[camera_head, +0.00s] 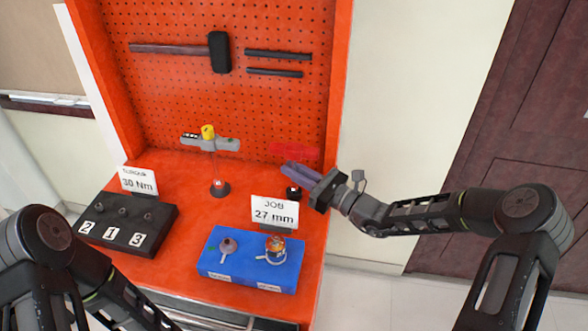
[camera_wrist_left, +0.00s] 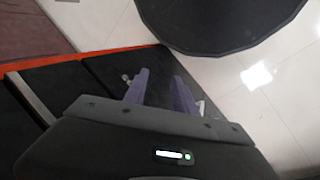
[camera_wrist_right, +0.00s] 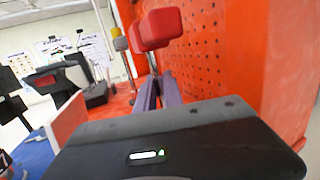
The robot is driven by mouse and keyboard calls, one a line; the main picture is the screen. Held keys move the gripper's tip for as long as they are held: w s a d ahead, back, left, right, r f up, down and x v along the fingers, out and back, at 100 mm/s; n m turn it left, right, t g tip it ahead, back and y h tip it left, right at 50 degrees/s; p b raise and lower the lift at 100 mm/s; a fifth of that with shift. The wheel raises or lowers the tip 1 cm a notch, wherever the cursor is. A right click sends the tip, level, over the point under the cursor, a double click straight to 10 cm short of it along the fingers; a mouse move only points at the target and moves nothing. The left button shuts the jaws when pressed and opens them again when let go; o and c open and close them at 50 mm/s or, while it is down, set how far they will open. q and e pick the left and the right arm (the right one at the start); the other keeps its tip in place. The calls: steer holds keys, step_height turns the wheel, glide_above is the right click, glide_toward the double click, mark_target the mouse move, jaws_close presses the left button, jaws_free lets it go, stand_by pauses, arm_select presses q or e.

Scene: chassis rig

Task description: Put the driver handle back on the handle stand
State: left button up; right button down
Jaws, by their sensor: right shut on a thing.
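A red T-shaped driver handle (camera_head: 293,151) is at the right of the bench, in front of the pegboard; it also shows in the right wrist view (camera_wrist_right: 160,28). My right gripper (camera_head: 284,168) is shut on it from below its red bar, with the purple fingertips close together (camera_wrist_right: 154,80). A dark round stand base (camera_head: 293,194) is on the bench just below the gripper; the fingers hide what is above it. Whether handle and stand touch cannot be told. My left gripper (camera_wrist_left: 160,80) is open and empty, with fingers apart.
A grey tool with a yellow knob (camera_head: 208,133) rests on a thin stand at the left. A blue block (camera_head: 247,275) with two fittings, a black numbered socket block (camera_head: 128,225), and the JOB sign (camera_head: 274,212) occupy the bench front. Tools hang on the pegboard (camera_head: 170,90).

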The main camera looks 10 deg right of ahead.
steer(key=shift+f, duration=0.15)
stand_by(0.3)
steer(key=c, duration=1.4)
jaws_free()
steer(key=shift+d, duration=0.1)
steer(key=b+v, duration=0.1)
steer(key=v, duration=0.6)
steer(key=shift+s+d, duration=0.2)
steer(key=shift+s, duration=0.1)
